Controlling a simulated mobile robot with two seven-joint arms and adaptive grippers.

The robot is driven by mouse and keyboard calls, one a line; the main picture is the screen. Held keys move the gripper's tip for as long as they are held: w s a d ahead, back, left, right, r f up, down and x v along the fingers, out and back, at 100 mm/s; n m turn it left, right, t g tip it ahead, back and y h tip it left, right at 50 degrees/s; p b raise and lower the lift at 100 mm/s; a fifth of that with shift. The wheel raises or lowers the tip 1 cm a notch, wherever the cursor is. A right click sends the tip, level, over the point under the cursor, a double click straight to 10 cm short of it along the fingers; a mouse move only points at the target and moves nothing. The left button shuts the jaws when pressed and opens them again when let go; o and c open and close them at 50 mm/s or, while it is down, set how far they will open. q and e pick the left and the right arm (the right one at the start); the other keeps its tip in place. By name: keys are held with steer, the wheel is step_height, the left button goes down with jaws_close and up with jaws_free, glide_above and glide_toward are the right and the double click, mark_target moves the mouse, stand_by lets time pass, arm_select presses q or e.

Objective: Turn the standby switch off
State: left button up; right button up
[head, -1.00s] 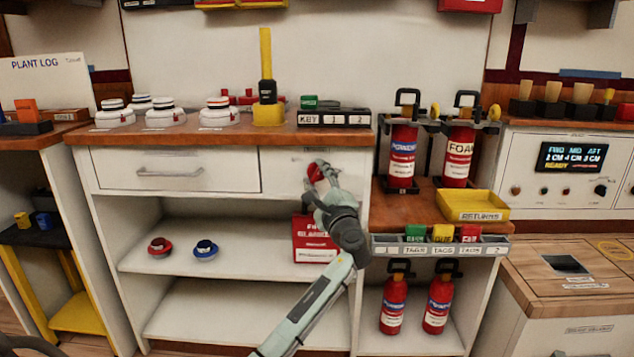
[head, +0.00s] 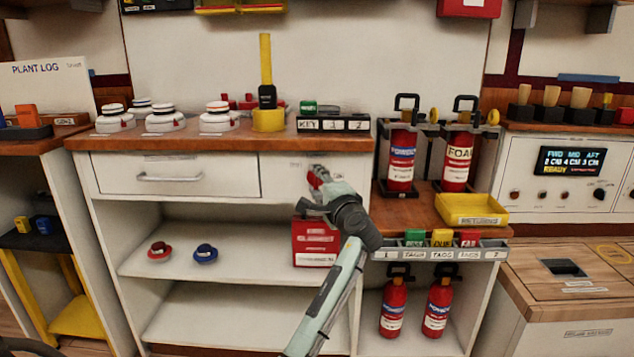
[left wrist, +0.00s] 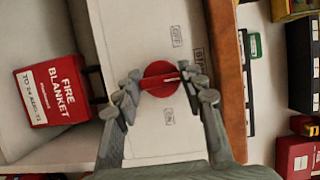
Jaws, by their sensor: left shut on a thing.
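The standby switch is a red round knob (left wrist: 158,79) on a white panel, with a white pointer mark that points right in the left wrist view. Its OFF label (left wrist: 177,36) is above it and its ON label (left wrist: 168,116) below it in that view; the pointer lies between them. My left gripper (left wrist: 160,81) is shut on the knob, one finger on each side. In the head view my left gripper (head: 322,186) is at the panel under the counter edge, and the red knob (head: 315,176) is partly hidden by it. My right gripper is not in view.
The wooden counter edge (left wrist: 227,80) is close to the gripper. A red fire blanket box (head: 315,243) is on the shelf below. A drawer (head: 175,176) is left of the switch panel. Fire extinguishers (head: 401,160) and a yellow returns tray (head: 470,209) stand to the right.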

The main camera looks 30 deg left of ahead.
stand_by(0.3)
arm_select(q)
steer(key=o, duration=1.1)
steer(key=shift+o, duration=0.2)
steer(key=v, duration=1.2)
